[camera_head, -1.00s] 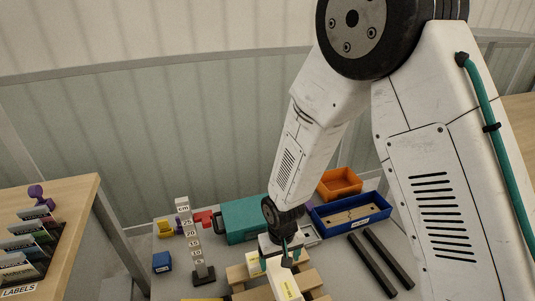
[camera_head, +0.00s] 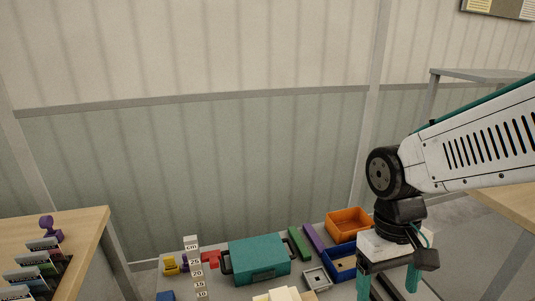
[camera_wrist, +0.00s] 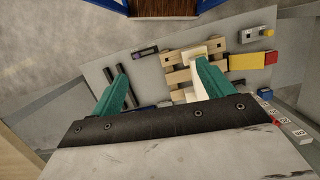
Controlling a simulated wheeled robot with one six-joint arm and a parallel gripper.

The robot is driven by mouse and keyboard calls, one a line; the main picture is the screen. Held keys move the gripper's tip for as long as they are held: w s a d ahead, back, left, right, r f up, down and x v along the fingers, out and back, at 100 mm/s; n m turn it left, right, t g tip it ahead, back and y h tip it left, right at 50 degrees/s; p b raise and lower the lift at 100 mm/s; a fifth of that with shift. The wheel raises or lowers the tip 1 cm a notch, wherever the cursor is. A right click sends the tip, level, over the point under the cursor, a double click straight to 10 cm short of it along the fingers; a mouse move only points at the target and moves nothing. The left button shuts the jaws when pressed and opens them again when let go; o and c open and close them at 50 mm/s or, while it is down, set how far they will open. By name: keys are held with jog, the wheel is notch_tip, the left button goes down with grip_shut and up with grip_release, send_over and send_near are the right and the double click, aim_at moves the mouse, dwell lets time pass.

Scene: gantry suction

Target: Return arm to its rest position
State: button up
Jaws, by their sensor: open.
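My gripper (camera_head: 388,283) hangs pointing down at the right of the head view, in front of the blue bin. Its two teal fingers are spread apart with nothing between them. The wrist view also shows the open fingers (camera_wrist: 162,72), well above the grey table (camera_wrist: 148,122). My arm reaches in from the right edge of the head view, with its forearm roughly level. A wooden pallet (camera_wrist: 178,76) lies on the table below, with pale boxes on it (camera_wrist: 196,51). In the head view only a pale box top (camera_head: 283,295) shows at the bottom edge.
A teal case (camera_head: 258,258), an orange bin (camera_head: 348,222), a blue bin (camera_head: 342,268) and a height scale (camera_head: 195,270) stand on the table. Two dark bars (camera_wrist: 128,88) lie beside the pallet. A wooden side table (camera_head: 60,240) with label holders is at left.

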jog(key=s+d+r+m+t, duration=0.2)
jog(key=s+d+r, duration=0.4)
jog(key=r, duration=0.3)
jog(key=shift+s+t+y, duration=0.2)
jog(key=shift+t+y, duration=0.1)
jog(key=shift+t, duration=0.6)
